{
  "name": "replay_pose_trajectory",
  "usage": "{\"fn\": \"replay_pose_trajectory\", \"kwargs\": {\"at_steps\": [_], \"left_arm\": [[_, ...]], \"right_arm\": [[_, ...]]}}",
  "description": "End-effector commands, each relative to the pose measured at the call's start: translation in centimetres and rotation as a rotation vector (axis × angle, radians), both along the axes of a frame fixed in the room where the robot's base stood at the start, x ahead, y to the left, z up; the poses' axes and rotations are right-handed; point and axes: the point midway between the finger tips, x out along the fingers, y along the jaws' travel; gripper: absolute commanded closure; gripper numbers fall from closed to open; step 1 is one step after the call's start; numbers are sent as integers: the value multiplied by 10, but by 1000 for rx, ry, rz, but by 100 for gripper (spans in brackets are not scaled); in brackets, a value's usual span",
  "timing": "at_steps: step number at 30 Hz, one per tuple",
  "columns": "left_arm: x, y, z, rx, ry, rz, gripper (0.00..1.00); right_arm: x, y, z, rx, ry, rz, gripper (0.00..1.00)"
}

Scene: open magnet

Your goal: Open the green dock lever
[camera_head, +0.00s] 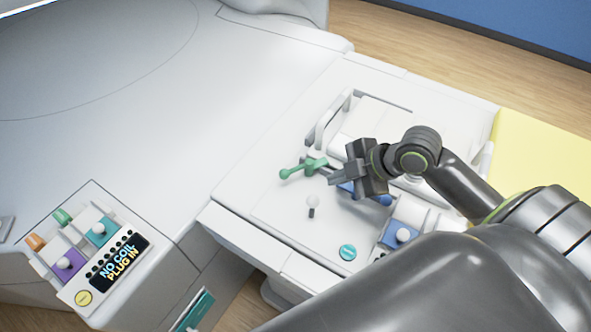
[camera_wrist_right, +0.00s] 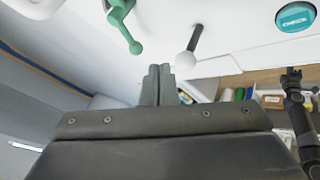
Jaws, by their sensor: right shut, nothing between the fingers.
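The green dock lever (camera_head: 304,168) sits on the white dock panel (camera_head: 270,215), its round knob pointing left in the head view. It also shows in the right wrist view (camera_wrist_right: 125,25), at the top, with the knob pointing down. My right gripper (camera_head: 333,176) is shut and empty, just right of the lever's hub in the head view. In the right wrist view the closed fingertips (camera_wrist_right: 158,72) are below and right of the knob, with a visible gap. Whether the fingers touch the lever's hub is unclear.
A small white-knobbed stick (camera_head: 312,203) stands near the lever; a teal CHECK button (camera_head: 347,253) is in front. A blue lever (camera_head: 375,196) lies partly behind my right gripper. A coil plug panel (camera_head: 110,255) is at lower left. A yellow surface (camera_head: 545,150) is at right.

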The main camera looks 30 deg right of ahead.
Motion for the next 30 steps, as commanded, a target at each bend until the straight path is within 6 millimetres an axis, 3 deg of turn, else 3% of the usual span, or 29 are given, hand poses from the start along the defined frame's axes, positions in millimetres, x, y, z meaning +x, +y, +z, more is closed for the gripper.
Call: {"fn": "replay_pose_trajectory", "kwargs": {"at_steps": [14, 30], "left_arm": [[-1, 0, 0, 0, 1, 0, 100], [-1, 0, 5, 1, 1, 0, 100]], "right_arm": [[2, 1, -3, -1, -2, 0, 100], [29, 24, -43, 4, 1, -1, 100]]}}
